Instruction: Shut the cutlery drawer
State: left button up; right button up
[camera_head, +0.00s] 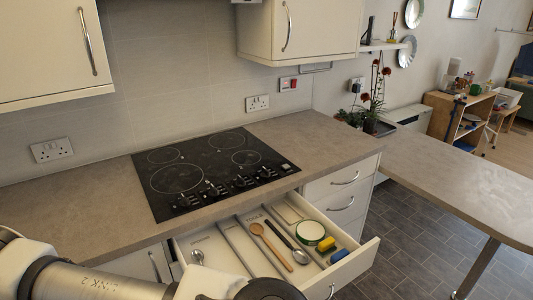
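The cutlery drawer (354,263) is pulled out under the worktop, below the hob, with its inside showing. In it lie a wooden spoon (271,246), a dark-handled spoon (289,241), a round green-rimmed item (310,232), and small yellow and blue items (331,250) near the front right corner. A metal utensil (197,257) lies in the left compartment. My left arm comes in from the lower left and covers the drawer's near left part. Neither gripper can be seen.
A black hob (211,168) is set in the worktop (322,136) above the drawer. More drawers with curved handles (345,178) are shut to the right. A long counter (450,185) stands at the right, with tiled floor (405,245) between. Wall cupboards hang above.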

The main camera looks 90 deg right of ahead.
aim_at(228, 244)
jog(key=l+z, duration=0.1)
jog(key=z, duration=3)
jog(key=k+j+u, duration=0.6)
jog(key=i+l, duration=0.05)
jog(key=l, duration=0.05)
